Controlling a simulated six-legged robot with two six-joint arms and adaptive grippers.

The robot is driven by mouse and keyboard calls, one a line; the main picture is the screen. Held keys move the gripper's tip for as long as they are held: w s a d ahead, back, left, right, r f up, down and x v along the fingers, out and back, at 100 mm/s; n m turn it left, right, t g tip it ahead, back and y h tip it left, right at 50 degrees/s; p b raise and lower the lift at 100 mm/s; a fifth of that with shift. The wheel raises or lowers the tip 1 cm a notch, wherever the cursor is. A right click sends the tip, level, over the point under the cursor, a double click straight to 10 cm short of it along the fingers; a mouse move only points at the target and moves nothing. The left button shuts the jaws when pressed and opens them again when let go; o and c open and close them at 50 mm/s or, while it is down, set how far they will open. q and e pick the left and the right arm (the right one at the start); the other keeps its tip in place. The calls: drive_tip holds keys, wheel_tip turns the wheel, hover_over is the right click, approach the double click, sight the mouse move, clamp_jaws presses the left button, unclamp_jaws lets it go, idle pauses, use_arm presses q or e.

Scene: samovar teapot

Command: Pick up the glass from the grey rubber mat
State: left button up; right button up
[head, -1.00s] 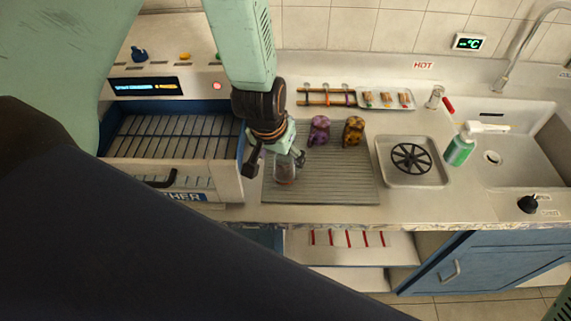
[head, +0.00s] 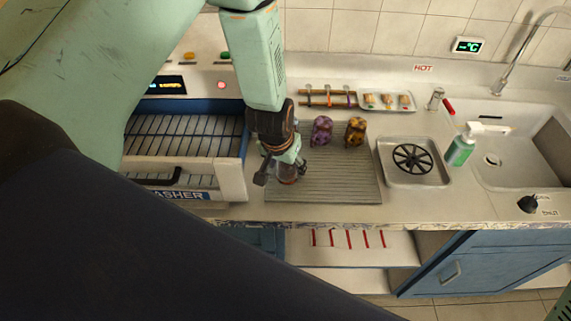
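The glass (head: 287,179) is a small clear vessel with a reddish tint low down. It stands at the left part of the grey rubber mat (head: 335,186), partly hidden by my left gripper. My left gripper (head: 282,173) comes down over the glass from above, with one dark finger to its left and the other at its right side. The fingers are spread, with a gap showing on the left; contact on the right is unclear. My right gripper is not in view.
A purple patterned object (head: 321,130) and an orange-brown one (head: 355,131) stand at the mat's back. An open washer drawer (head: 232,178) is close on the left. A metal tray (head: 387,173), green bottle (head: 461,150) and sink (head: 545,178) are to the right.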

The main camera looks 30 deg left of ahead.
use_arm(q)
drive_tip(key=shift+w+d+f, duration=0.2)
drive_tip(key=shift+w, duration=0.2)
drive_tip(key=c, duration=0.4)
drive_tip(key=shift+s+r, duration=0.1)
drive_tip(key=shift+s, duration=0.05)
drive_tip(key=c, duration=0.3)
drive_tip(key=shift+s+a, duration=0.1)
drive_tip(key=shift+s, duration=0.05)
drive_tip(key=shift+c, duration=0.9)
drive_tip(key=shift+r, duration=0.1)
